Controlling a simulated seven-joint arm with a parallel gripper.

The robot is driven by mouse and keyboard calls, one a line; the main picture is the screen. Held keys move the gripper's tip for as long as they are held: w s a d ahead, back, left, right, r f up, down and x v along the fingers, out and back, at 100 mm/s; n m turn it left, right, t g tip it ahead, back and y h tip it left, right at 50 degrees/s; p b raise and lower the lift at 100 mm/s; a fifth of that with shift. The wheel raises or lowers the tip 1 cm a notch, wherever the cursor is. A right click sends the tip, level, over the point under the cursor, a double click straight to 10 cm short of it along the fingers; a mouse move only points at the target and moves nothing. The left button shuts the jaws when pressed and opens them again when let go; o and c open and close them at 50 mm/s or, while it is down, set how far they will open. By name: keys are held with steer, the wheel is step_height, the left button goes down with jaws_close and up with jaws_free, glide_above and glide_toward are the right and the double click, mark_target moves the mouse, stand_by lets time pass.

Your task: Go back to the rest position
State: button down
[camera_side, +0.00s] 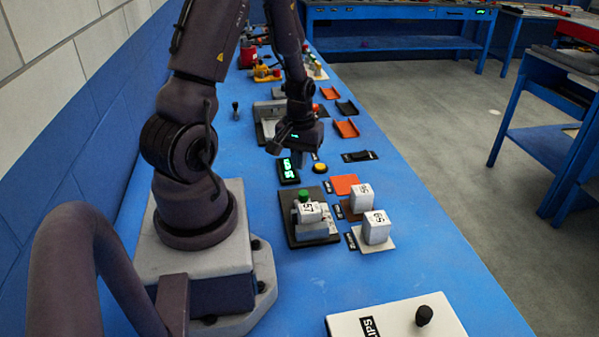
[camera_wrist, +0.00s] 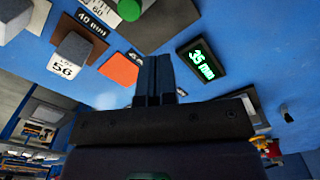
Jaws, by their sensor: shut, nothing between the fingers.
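My gripper (camera_side: 302,158) hangs over the blue bench in the side view, above and just beyond the small display (camera_side: 289,170). Its fingers are together and empty. In the wrist view the dark fingers (camera_wrist: 153,80) are side by side, above the bench and clear of the objects around them. The display also shows in the wrist view (camera_wrist: 201,60) and reads 35 mm in green. No rest position is marked in either view.
A green-topped fixture (camera_side: 304,194) holds a block marked 57 (camera_side: 310,213). Two white blocks (camera_side: 360,197) (camera_side: 376,227) stand on pads beside an empty orange pad (camera_side: 345,184). A yellow button (camera_side: 319,168) is close to my gripper. A white CLIPS box (camera_side: 395,322) lies in front.

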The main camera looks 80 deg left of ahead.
steer(key=d+r+m+t, duration=0.5)
steer(key=d+r+m, duration=0.7)
steer(key=d+r, duration=1)
step_height(320, 180, up, 4)
steer(key=shift+s+f+t, duration=0.2)
steer(key=shift+s+t, duration=0.1)
steer(key=shift+s, duration=0.15)
